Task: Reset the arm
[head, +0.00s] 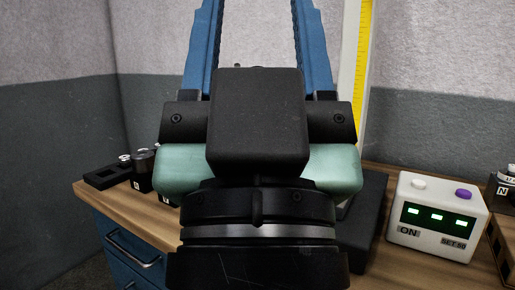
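My gripper (257,25) fills the middle of the head view, close to the camera. Its two blue fingers reach upward and stand well apart, so it is open. The fingertips are cut off by the top edge. Only grey wall shows between the visible parts of the fingers, and I see nothing held there. My black wrist and pale green gripper body hide much of the bench behind them.
A wooden bench (130,213) with blue drawers (133,250) lies behind. A dark tray (106,177) and small dark parts (143,160) sit at left. A white control box (437,218) with green lights stands at right, near a yellow scale (364,60).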

